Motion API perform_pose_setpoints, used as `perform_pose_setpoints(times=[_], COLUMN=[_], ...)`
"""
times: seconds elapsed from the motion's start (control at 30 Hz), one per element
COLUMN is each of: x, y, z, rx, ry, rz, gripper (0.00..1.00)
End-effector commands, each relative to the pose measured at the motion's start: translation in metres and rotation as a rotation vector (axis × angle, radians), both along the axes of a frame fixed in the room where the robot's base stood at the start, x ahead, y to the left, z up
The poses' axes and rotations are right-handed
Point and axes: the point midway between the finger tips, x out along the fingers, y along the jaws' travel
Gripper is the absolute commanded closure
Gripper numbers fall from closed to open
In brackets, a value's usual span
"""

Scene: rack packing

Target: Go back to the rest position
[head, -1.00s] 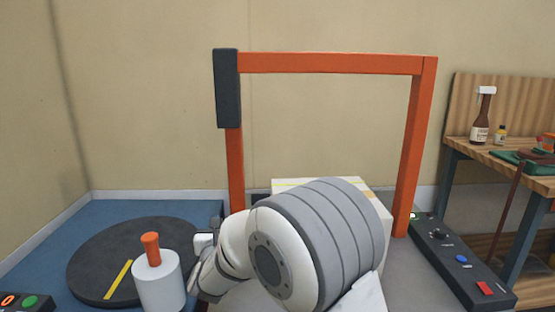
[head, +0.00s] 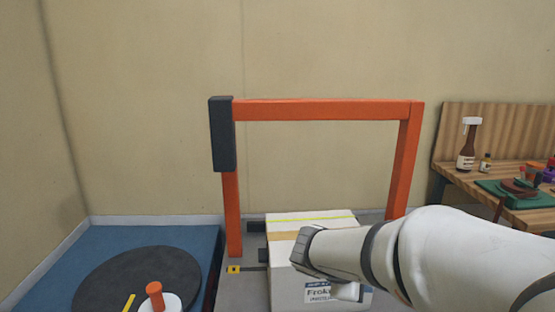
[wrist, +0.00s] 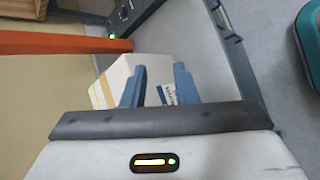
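My gripper (wrist: 158,85) shows in the wrist view with its two blue fingers spread apart and nothing held between them. Beyond the fingers is a white carton (wrist: 118,78) with a yellowish tape strip, apart from the gripper as far as I can tell. In the head view the carton (head: 283,223) stands under the orange frame, with a printed label on its front. My arm crosses in front of the carton from the right and hides part of it. The gripper's fingers cannot be made out in the head view.
The orange frame (head: 320,110) with a dark box on its left post spans the carton. A dark turntable (head: 130,280) with an orange-handled white cylinder (head: 175,303) lies at left. A wooden bench (head: 465,172) with bottles stands at right. A teal object (wrist: 310,40) edges the wrist view.

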Motion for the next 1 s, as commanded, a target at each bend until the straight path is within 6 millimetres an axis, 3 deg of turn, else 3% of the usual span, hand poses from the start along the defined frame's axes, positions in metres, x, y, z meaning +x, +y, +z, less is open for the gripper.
perform_pose_setpoints(times=[0.03,0.2,0.4,0.6,1.0], x=[-0.022,-0.086,-0.131,-0.144,-0.145], y=[-0.009,-0.01,0.013,0.031,0.033], z=[0.02,0.041,0.064,0.074,0.073], rx=[0.097,0.447,0.789,0.948,0.963], ry=[-0.013,-0.065,-0.13,-0.157,-0.159], rz=[-0.105,-0.464,-0.795,-0.941,-0.953], gripper=[0.74,0.74,0.74,0.74,0.74])
